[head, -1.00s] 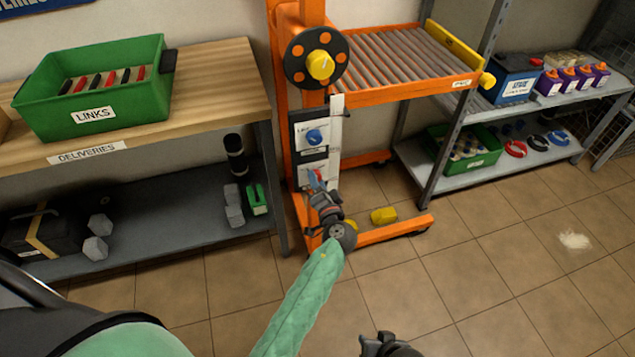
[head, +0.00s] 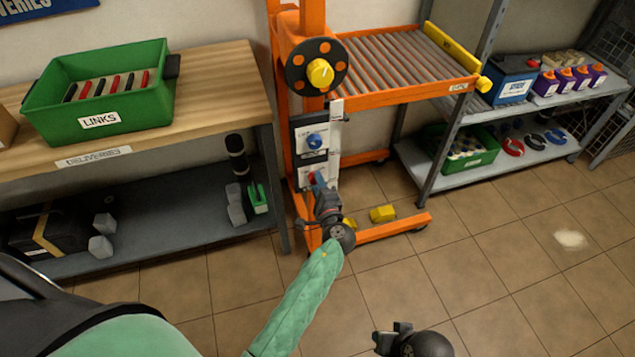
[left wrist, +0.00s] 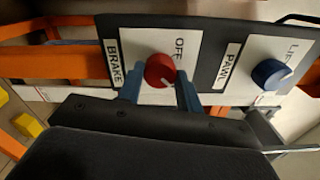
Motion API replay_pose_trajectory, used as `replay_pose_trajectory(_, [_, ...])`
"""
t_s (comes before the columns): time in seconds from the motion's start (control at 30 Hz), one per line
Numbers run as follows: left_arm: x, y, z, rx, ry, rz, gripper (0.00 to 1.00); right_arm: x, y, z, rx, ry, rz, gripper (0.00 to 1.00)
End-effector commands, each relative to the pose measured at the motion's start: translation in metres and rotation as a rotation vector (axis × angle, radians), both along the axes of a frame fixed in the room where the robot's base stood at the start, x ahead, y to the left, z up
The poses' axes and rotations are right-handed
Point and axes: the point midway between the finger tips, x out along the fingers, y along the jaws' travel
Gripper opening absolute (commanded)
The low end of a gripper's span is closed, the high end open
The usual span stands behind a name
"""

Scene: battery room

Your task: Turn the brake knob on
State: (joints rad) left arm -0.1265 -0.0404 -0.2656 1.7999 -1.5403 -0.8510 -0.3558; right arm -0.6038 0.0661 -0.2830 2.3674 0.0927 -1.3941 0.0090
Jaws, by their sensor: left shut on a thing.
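The red brake knob (left wrist: 160,70) sits on a white plate marked OFF, beside a BRAKE label (left wrist: 113,63), in the left wrist view. A pale pointer mark shows on its lower right side. My left gripper (left wrist: 160,88) has its two blue fingers on either side of the knob and is shut on it. In the head view my left gripper (head: 318,182) is at the lower part of the control panel (head: 298,133) on the orange lift and mostly hides the knob. My right gripper (head: 391,340) is low in the head view, away from the panel; its fingers are unclear.
The blue pawl knob (left wrist: 271,74) is on the same panel, right of the brake knob in the wrist view. A black wheel with a yellow hub (head: 320,72) is above the panel. A wooden bench (head: 190,115) stands left, a grey shelf (head: 480,185) right.

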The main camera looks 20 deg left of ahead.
Motion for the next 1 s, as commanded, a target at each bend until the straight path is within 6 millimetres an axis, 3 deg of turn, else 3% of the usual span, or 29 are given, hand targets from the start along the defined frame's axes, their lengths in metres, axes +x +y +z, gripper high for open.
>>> replay_pose_trajectory(0.6, [-0.0005, -0.0006, -0.0016, 0.033, 0.025, -0.001, 0.13, -0.002, -0.0035, 0.0039, -0.008, 0.009, -0.001, 0.36])
replay_pose_trajectory(0.63, [-0.0005, -0.0006, -0.0016, 0.033, 0.025, -0.001, 0.39, -0.002, -0.0036, 0.0038, -0.008, 0.01, -0.001, 0.36])
replay_pose_trajectory(0.73, [-0.0004, -0.0004, -0.0014, 0.033, 0.024, -0.001, 0.57, -0.002, -0.0035, 0.0035, -0.008, 0.01, -0.002, 0.36])
replay_pose_trajectory(1.0, [-0.0005, -0.0004, -0.0007, 0.032, 0.023, -0.001, 0.57, -0.0015, -0.0036, 0.0024, -0.009, 0.01, -0.002, 0.36])
